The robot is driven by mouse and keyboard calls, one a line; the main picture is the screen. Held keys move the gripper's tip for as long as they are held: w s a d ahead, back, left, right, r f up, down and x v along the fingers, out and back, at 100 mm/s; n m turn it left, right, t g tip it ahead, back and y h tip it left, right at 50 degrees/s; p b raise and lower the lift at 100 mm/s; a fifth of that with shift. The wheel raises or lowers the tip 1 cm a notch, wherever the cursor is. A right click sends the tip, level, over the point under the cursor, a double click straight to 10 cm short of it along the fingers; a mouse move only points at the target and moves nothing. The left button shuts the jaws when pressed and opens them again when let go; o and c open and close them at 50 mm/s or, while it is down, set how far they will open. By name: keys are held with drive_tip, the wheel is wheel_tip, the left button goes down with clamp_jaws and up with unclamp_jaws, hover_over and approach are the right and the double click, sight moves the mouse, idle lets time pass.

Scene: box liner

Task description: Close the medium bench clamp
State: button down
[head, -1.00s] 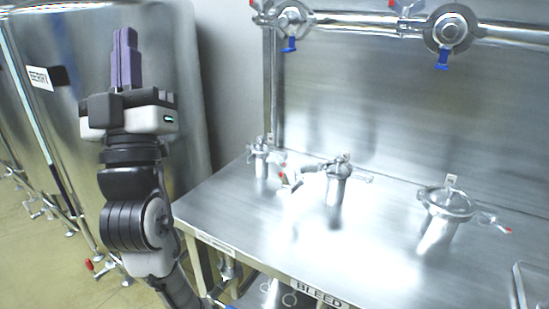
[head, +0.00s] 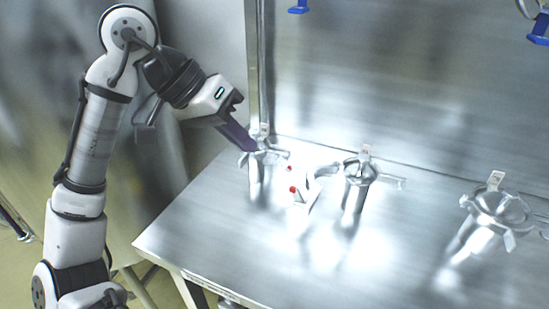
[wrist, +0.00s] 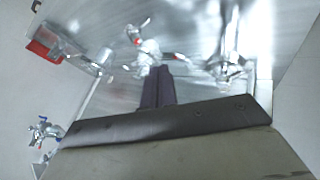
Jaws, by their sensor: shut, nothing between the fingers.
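The medium bench clamp (head: 358,172) is the middle of three metal clamps on the steel bench. It sits around the top of an upright metal tube. One arm of it sticks out to the left and another to the right, so it looks swung open. My gripper (head: 250,146) is shut and empty, its purple fingers pointing down and right. In the head view its tips overlap the small left clamp (head: 258,162), left of the medium clamp; I cannot tell whether they touch. In the wrist view the shut fingers (wrist: 157,72) point at metal fittings.
A larger clamp (head: 500,208) stands at the right of the bench. Red-tipped handle parts (head: 293,190) lie between the left and middle clamps. A vertical metal post and a steel back wall rise behind. The bench front (head: 215,240) is clear.

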sight(312, 190)
drive_tip(key=d+f, duration=0.7)
drive_tip(key=d, duration=0.1)
drive_tip(key=shift+d+f+p, duration=0.3)
drive_tip(key=shift+d+f, duration=0.05)
drive_tip(key=shift+s+d, duration=0.15)
drive_tip(key=shift+d, duration=0.3)
drive_tip(key=shift+d, duration=0.15)
